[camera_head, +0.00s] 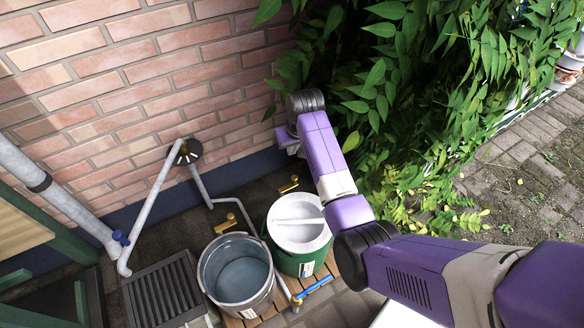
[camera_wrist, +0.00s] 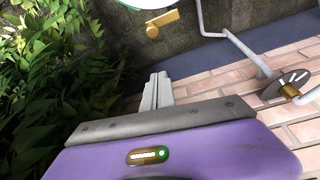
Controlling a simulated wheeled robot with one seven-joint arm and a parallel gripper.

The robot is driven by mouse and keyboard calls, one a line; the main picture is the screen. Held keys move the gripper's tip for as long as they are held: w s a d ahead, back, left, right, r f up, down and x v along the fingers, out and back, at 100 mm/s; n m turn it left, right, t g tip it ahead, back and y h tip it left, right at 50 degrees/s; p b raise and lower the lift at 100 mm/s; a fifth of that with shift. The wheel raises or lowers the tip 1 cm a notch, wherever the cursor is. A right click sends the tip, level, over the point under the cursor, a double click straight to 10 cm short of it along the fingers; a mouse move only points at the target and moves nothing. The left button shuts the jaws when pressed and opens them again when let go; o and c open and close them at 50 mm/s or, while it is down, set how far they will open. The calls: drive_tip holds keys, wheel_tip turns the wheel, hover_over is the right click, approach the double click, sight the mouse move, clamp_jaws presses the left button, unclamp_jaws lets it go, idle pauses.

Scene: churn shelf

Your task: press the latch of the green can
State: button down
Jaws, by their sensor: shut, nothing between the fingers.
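The green can (camera_head: 303,263) with a white lid (camera_head: 300,217) stands at the bottom centre of the head view. A sliver of its pale lid and green edge (camera_wrist: 140,4) shows at the top of the wrist view. A brass piece (camera_head: 289,184) sits just behind the can; it also shows in the wrist view (camera_wrist: 162,19). I cannot tell whether it is the latch. My gripper (camera_head: 293,147) is beyond and above the can, near the brick wall and leaves. Its fingers (camera_wrist: 157,88) are shut and empty, apart from the can.
A grey bucket (camera_head: 237,270) stands left of the can, with another brass piece (camera_head: 225,224) behind it. Grey pipes (camera_head: 152,205) run down the brick wall (camera_head: 140,90). Dense leaves (camera_head: 400,100) crowd my arm on the right. A dark grate (camera_head: 160,296) lies lower left.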

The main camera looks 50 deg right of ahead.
drive_tip(key=shift+f, duration=0.1)
wheel_tip(320, 180, down, 10)
drive_tip(key=b, duration=0.6)
drive_tip(key=shift+s+a, duration=0.15)
drive_tip(key=shift+s, duration=0.1)
idle(0.4)
